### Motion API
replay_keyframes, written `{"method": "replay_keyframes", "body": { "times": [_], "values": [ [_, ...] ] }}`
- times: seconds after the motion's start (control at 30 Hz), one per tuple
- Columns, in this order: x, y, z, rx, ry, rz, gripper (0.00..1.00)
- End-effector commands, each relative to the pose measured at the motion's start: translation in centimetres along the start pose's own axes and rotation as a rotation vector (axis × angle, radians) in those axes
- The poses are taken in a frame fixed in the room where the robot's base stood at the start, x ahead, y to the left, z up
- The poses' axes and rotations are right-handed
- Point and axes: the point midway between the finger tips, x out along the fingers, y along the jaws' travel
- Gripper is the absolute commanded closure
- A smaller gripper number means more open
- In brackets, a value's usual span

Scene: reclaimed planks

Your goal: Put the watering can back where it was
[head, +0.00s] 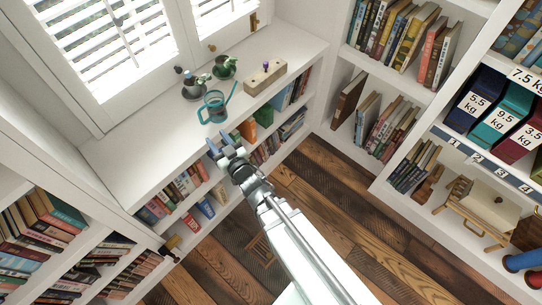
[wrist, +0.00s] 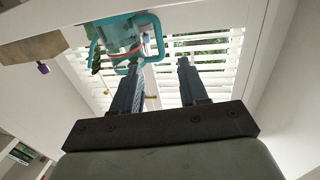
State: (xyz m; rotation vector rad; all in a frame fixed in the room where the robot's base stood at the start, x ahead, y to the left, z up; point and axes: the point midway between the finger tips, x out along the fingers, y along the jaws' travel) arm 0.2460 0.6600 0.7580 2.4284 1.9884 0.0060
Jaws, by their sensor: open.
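The teal watering can (head: 213,112) is on the white window bench near its front edge, its spout pointing up and right. In the wrist view the can (wrist: 119,32) shows at the top, with an orange-red band and a teal handle loop near my left-hand finger. My gripper (head: 223,146) is just in front of the bench edge, below the can in the head view. It is open, and in the wrist view the space between its fingers (wrist: 158,63) is empty. I cannot tell whether the left-hand fingertip touches the handle.
A wooden block with a purple knob (head: 264,77) lies right of the can. A small green pot (head: 224,67) and a grey pot on a saucer (head: 193,85) stand behind it. Books fill shelves under the bench (head: 142,163). Labelled weight boxes (head: 475,103) stand far right.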

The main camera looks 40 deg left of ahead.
Motion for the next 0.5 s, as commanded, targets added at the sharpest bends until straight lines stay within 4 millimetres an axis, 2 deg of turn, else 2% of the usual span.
{"method": "replay_keyframes", "body": {
  "times": [0.17, 0.27, 0.37, 0.5],
  "values": [
    [-0.1, 0.5, 0.3, 0.000, -0.010, 0.009, 0.57],
    [-0.7, 2.6, 1.6, 0.003, -0.052, 0.048, 0.57],
    [-2.0, 6.2, 4.1, 0.011, -0.135, 0.118, 0.57],
    [-5.4, 12.6, 8.7, 0.035, -0.293, 0.245, 0.57]
  ]
}}
